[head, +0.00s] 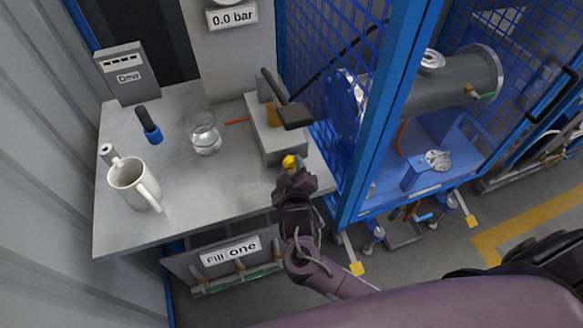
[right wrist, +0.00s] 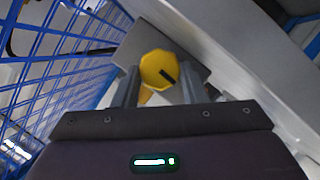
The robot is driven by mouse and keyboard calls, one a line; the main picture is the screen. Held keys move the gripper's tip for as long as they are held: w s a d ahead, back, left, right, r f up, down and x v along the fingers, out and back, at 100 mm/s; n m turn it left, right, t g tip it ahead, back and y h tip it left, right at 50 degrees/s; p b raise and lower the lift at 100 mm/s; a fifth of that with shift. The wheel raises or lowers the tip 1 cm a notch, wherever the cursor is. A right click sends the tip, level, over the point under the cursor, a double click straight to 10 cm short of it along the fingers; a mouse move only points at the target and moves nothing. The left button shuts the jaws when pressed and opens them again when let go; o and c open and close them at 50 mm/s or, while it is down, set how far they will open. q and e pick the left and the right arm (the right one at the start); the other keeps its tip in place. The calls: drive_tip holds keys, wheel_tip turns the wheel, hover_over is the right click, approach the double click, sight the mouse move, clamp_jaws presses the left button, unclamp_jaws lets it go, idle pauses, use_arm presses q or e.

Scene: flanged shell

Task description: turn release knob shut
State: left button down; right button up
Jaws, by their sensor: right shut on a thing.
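The yellow release knob (head: 289,161) sits at the front end of the grey hand pump block (head: 279,147), near the bench's right front corner. In the right wrist view the knob (right wrist: 156,66) is a faceted yellow disc with a dark mark on its face. My right gripper (head: 291,173) has reached it from the front and is shut on it, one finger on each side. The gripper partly hides the knob in the head view. My left gripper is not in view.
The pump's dark lever (head: 285,105) rises above the block. A blue mesh cage (head: 368,130) stands close to the right. A white mug (head: 130,185), a glass beaker (head: 204,135) and a blue-black tool (head: 150,128) stand on the bench. A gauge sign reads 0.0 bar (head: 232,18).

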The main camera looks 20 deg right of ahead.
drive_tip(key=shift+d+r+m+y+p, duration=0.2)
drive_tip(key=shift+m+y+p, duration=0.4)
drive_tip(key=shift+m+p, duration=0.4)
drive_tip(key=m+y+p, duration=0.1)
drive_tip(key=m+y, duration=0.1)
drive_tip(key=m, duration=0.1)
drive_tip(key=shift+d+g, duration=0.2)
drive_tip(key=shift+g, duration=0.2)
drive_tip(key=m+y, duration=0.1)
drive_tip(key=m+y+p, duration=0.1)
drive_tip(key=m, duration=0.1)
drive_tip(key=shift+d+f+m+y, duration=0.1)
drive_tip(key=shift+d+m+y, duration=0.15)
drive_tip(key=shift+m+y, duration=0.15)
drive_tip(key=shift+d+f+m+t+y+p, duration=0.15)
drive_tip(key=shift+m+t+y+p, duration=0.25)
drive_tip(key=shift+m+y, duration=0.8)
drive_tip(key=shift+m+h, duration=0.3)
drive_tip(key=shift+m, duration=0.1)
drive_tip(key=o, duration=0.7)
